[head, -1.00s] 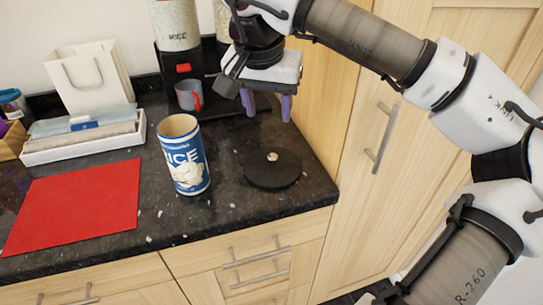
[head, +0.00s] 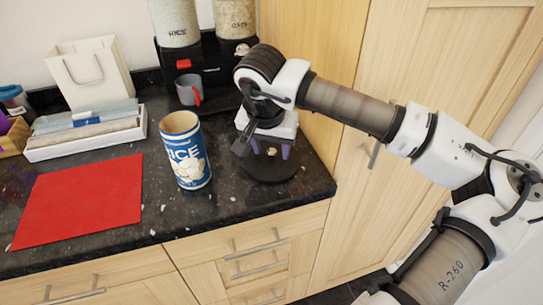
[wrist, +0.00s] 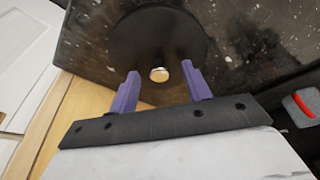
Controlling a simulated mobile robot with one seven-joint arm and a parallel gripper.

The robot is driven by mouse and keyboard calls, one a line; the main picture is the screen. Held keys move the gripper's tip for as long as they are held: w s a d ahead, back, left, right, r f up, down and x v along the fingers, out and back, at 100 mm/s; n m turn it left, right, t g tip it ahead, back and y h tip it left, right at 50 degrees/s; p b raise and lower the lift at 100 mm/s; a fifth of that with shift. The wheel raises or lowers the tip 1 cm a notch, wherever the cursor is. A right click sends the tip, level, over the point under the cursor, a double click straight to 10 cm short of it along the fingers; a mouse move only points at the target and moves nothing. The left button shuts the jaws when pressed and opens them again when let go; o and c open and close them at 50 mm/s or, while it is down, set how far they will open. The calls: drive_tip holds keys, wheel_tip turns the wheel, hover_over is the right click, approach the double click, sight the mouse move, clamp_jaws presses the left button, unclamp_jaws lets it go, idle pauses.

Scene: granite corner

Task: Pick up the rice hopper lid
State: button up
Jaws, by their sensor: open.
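The rice hopper lid is a round black disc (head: 268,171) with a small pale metal knob (head: 271,152). It lies flat on the dark granite counter, right of the RICE canister. In the wrist view the lid (wrist: 150,35) is at the top centre, and its knob (wrist: 159,74) shows between the two purple fingers. My gripper (head: 272,152) is over the lid, pointing down, with its fingers open on either side of the knob. The wrist view shows gaps between the knob and both fingers (wrist: 164,76). The arm hides part of the lid's far side.
The open blue RICE canister (head: 185,160) stands close left of the lid. The hopper stand (head: 211,70) is behind, with a grey cup (head: 189,92). A red mat (head: 80,198), a white tray (head: 85,143) and a paper bag (head: 92,72) are left. A wooden cabinet borders the right.

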clamp_jaws()
idle(0.3)
drive_tip(key=shift+r, duration=0.1)
